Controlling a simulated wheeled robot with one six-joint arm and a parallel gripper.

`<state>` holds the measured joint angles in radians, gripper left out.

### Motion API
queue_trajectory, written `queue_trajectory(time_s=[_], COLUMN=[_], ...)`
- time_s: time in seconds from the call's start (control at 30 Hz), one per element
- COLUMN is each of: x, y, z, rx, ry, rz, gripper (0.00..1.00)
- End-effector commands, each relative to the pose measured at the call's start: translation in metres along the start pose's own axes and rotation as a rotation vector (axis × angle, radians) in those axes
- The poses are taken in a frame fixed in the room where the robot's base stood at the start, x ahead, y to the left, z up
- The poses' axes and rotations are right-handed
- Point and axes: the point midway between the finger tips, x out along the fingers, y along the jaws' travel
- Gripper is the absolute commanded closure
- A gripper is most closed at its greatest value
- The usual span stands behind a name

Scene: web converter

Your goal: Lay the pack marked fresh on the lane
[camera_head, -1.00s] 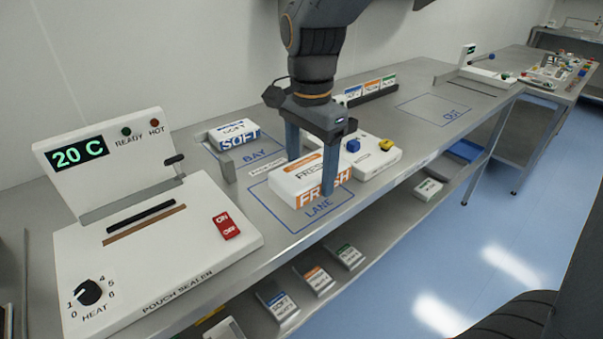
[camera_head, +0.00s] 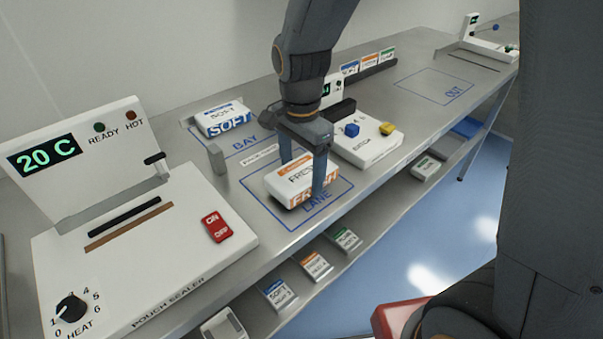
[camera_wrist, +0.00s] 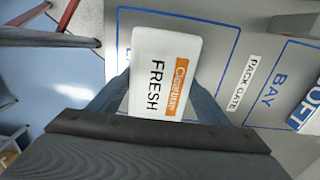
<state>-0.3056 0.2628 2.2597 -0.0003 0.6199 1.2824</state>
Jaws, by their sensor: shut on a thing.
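The pack marked FRESH (camera_head: 290,177), white with an orange label, is between the fingers of my gripper (camera_head: 302,176). My gripper is shut on it. The pack is over the blue-outlined lane (camera_head: 333,198) on the steel bench. I cannot tell whether its underside touches the surface. In the wrist view the pack (camera_wrist: 165,62) shows its top face with FRESH readable, and the gripper's fingers lie along its two sides. The lane's blue outline (camera_wrist: 232,62) shows beside it.
The SOFT pack (camera_head: 225,115) lies at the bay, behind the lane. A pouch sealer (camera_head: 130,260) reading 20 C stands at left. A white device (camera_head: 365,150) with blue and yellow knobs stands right of the lane. The OUT area (camera_head: 432,87) is empty.

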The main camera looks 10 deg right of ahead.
Motion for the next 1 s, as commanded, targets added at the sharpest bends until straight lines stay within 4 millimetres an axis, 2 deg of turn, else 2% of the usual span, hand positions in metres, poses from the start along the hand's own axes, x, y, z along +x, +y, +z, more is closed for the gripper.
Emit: queue_trajectory(time_s=[0.1,0.5,0.53,0.63,1.0], x=[0.0103,0.0149,0.0149,0.0146,0.0101], y=[0.0001,0.0000,0.0001,0.0001,-0.0004], z=[0.0000,-0.0001,0.0000,0.0000,-0.0002], rx=[0.000,0.000,0.000,0.000,0.000], ry=[0.000,0.000,0.000,0.000,0.001], rz=[0.000,-0.001,0.000,-0.001,-0.002], gripper=[0.61,0.61,0.27,0.11,0.11])
